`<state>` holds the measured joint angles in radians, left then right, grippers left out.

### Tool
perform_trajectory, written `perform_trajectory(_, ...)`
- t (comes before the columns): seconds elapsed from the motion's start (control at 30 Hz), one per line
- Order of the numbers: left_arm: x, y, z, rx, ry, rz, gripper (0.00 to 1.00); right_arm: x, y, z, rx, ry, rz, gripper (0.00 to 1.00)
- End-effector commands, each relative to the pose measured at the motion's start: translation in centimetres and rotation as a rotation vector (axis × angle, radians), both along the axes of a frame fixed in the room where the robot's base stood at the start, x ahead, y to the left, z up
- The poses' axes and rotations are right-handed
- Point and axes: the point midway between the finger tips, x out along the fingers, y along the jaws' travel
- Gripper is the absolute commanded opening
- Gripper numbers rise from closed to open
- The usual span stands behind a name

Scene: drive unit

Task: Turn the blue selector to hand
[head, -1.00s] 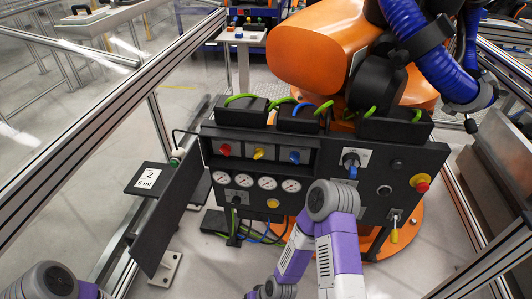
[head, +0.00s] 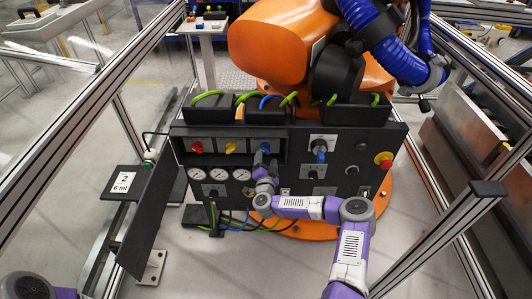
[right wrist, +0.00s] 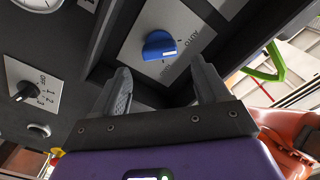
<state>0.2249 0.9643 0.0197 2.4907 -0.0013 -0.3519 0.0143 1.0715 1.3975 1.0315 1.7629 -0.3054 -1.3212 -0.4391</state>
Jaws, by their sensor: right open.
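The blue selector (right wrist: 160,45) is a round blue knob with a white mark, on a pale plate lettered AUTO. In the right wrist view it lies just beyond and between the fingertips of my right gripper (right wrist: 160,68). The fingers are open and I see no contact. The other plate wording is not readable. My left gripper is out of view; only part of that arm shows at lower left.
The black panel (head: 350,180) also carries a red selector (head: 197,147), a yellow selector (head: 231,147), gauges and a red emergency knob (head: 384,159). A blue-handled switch (head: 320,153) stands to the right. The panel's open door (head: 150,215) juts out at left.

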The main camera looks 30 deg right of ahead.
Motion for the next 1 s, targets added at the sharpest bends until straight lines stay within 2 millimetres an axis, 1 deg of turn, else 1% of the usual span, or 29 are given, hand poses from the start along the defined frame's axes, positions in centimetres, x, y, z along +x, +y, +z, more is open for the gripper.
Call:
perform_trajectory(0.1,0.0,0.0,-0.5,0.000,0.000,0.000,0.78,1.6,-0.9,-0.2,0.002,0.001,0.000,0.74)
perform_trajectory(0.3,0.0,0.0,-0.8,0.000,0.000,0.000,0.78,3.3,-1.9,-0.1,0.001,0.000,0.002,0.74)
perform_trajectory(0.43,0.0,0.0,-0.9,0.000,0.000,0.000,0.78,3.8,-2.1,-0.1,0.001,0.001,0.004,0.74)
perform_trajectory(0.7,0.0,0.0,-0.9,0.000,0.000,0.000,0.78,3.9,-2.2,0.0,0.001,0.002,0.005,0.74)
perform_trajectory(0.77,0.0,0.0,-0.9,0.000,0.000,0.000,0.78,3.9,-2.2,0.0,0.001,0.002,0.005,0.65)
perform_trajectory(1.0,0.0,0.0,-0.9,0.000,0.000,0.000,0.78,3.9,-2.2,0.0,0.001,0.002,0.005,0.28)
